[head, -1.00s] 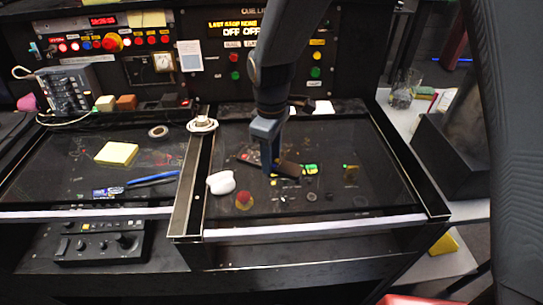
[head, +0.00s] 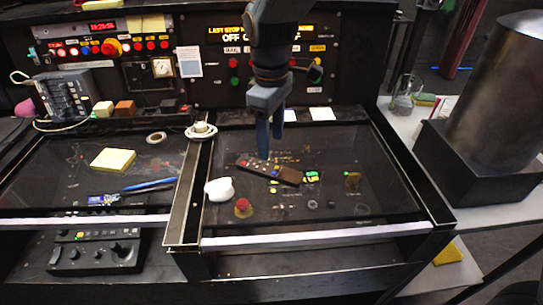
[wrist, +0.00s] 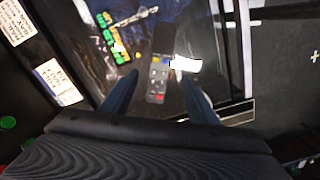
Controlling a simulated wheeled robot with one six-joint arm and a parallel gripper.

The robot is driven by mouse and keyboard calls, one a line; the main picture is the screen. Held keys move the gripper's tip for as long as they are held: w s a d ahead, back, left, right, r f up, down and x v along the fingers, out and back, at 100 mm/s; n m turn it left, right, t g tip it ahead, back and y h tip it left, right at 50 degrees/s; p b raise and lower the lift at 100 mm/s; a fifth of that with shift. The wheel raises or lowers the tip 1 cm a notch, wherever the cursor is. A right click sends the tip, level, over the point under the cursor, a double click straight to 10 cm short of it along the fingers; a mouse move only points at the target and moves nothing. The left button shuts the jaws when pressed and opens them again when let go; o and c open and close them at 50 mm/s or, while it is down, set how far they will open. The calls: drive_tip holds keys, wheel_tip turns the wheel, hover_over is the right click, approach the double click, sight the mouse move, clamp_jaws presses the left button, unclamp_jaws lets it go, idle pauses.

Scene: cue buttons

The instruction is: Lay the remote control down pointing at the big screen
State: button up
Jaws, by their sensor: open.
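The dark remote control (head: 288,175) lies flat on the right glass desk panel, slanting from upper left to lower right. Its coloured buttons are toward its left end. In the wrist view the remote (wrist: 160,70) lies between and beyond the fingers, its plain dark end upward. My gripper (head: 270,145) is open and empty above the remote; its fingers also show in the wrist view (wrist: 159,75). A display with yellow letters (head: 262,32) is on the back panel above the desk. A smaller red clock display (head: 103,27) is at upper left.
A white rounded object (head: 220,189) and a red button (head: 243,205) are close to the remote's left. A metal cylinder (head: 497,90) stands at far right. The panel's right part is mostly clear.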

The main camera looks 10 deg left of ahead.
drive_tip(key=s+d+f+m, duration=0.1)
drive_tip(key=d+m, duration=0.2)
drive_tip(key=d, duration=0.4)
drive_tip(key=s+d+f+m, duration=0.1)
drive_tip(key=d+m, duration=0.3)
drive_tip(key=d, duration=0.4)
drive_tip(key=s+d+f+m, duration=0.1)
drive_tip(key=s+d+m, duration=0.1)
drive_tip(key=d+m, duration=0.2)
drive_tip(key=shift+s+d+f+t, duration=0.1)
drive_tip(key=shift+s+d+t, duration=0.1)
drive_tip(key=shift+d, duration=0.75)
drive_tip(key=shift+s+d+f+t, duration=0.1)
drive_tip(key=shift+s+d, duration=0.05)
drive_tip(key=shift+d, duration=0.75)
drive_tip(key=s+d+f+m, duration=0.2)
drive_tip(key=s+d+m, duration=0.2)
drive_tip(key=d, duration=0.1)
drive_tip(key=shift+s+d, duration=0.3)
drive_tip(key=shift+d, duration=0.05)
